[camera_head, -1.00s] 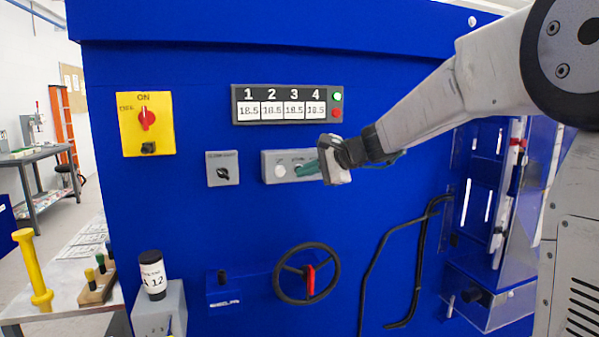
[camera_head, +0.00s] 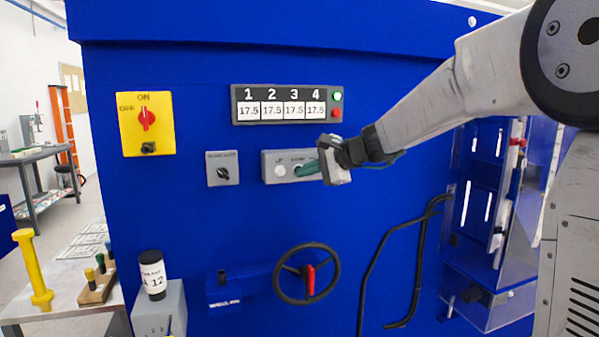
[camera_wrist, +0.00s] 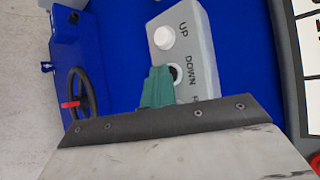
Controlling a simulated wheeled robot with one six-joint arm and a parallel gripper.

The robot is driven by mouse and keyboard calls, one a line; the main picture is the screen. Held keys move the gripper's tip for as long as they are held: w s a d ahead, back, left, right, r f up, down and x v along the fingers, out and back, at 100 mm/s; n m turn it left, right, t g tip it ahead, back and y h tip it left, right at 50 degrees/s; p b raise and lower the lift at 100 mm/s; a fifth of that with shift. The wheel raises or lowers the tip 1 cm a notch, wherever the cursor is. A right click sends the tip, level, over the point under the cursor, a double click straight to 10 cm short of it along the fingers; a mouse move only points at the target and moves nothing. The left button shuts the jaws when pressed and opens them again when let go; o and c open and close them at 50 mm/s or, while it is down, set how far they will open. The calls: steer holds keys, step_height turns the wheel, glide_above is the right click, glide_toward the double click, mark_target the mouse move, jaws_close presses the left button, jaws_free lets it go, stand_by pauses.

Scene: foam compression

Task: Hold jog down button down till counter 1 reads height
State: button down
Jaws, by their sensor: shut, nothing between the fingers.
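The grey jog button box (camera_head: 270,174) is on the blue machine front. It has a white UP button (camera_wrist: 164,38) and a dark DOWN button (camera_wrist: 174,72), labelled in the wrist view. My gripper (camera_head: 302,170) is shut with nothing in it. Its green fingertips (camera_wrist: 158,86) are at the DOWN button and partly cover it; whether the button is pressed in cannot be seen directly. The counter panel (camera_head: 286,91) above has windows 1 to 4. Counter 1 (camera_head: 248,111) reads 17.5, and the others read the same.
A yellow ON/OFF switch (camera_head: 146,124) and a small grey key switch box (camera_head: 222,169) are to the left. A black handwheel (camera_head: 307,273) is below. A labelled black-capped container (camera_head: 152,275) marked 12 stands at lower left. Bent black bars are at lower right.

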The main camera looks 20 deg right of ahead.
steer(key=shift+s, duration=0.15)
stand_by(0.3)
steer(key=shift+s, duration=0.7)
steer(key=shift+s, duration=0.1)
steer(key=s, duration=0.4)
steer(key=shift+s, duration=0.4)
steer(key=s+a+f+n+g+h, duration=0.1)
steer(key=s+f+n+g, duration=0.35)
steer(key=s, duration=0.45)
steer(key=s+a+f+n+g+h, duration=0.1)
steer(key=s+f+n+g+h, duration=0.2)
steer(key=s+f, duration=0.5)
steer(key=s+d+n+h, duration=0.2)
steer(key=s+n, duration=0.1)
steer(key=s, duration=0.6)
steer(key=s+d+f+n+g+h, duration=0.1)
steer(key=s+d+n+h, duration=0.1)
steer(key=s, duration=0.8)
steer(key=shift+f+n, duration=0.3)
steer(key=shift+n, duration=0.35)
